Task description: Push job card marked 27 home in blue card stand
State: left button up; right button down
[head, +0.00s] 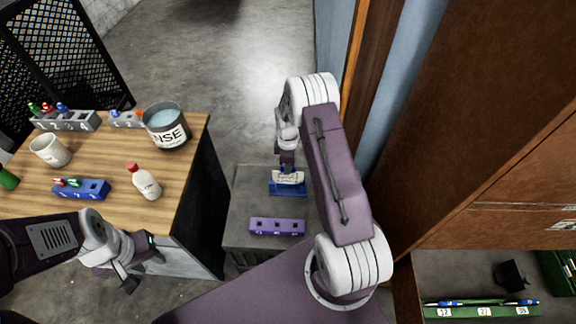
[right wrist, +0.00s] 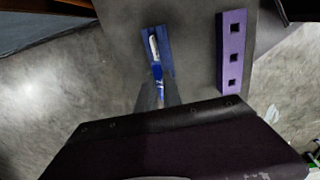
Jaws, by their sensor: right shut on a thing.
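The blue card stand (head: 288,190) sits on the grey surface in the middle of the head view, and it also shows in the right wrist view (right wrist: 168,38). A pale card-like piece (head: 288,178) stands at it; its number cannot be read. My right gripper (head: 287,166) is directly above the stand, shut on this white and blue piece (right wrist: 154,50), which lines up with the stand. How deep it sits is hidden. My left gripper (head: 128,278) hangs beside the wooden table's front, away from the stand; its jaw opening is unclear.
A purple slotted block (head: 277,227) lies just in front of the blue stand. The wooden table (head: 112,158) at left bears a bucket (head: 166,127), a bottle (head: 145,184), a mug (head: 50,149) and marker racks. A green stand (head: 482,310) sits on the lower right shelf.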

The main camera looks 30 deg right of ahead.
jog(key=shift+f+b, duration=1.35)
jog(key=shift+f, duration=0.9)
jog(key=c, duration=1.1)
grip_release()
jog(key=shift+r, duration=0.1)
notch_tip(320, 180, up, 7)
jog(key=p, duration=0.6)
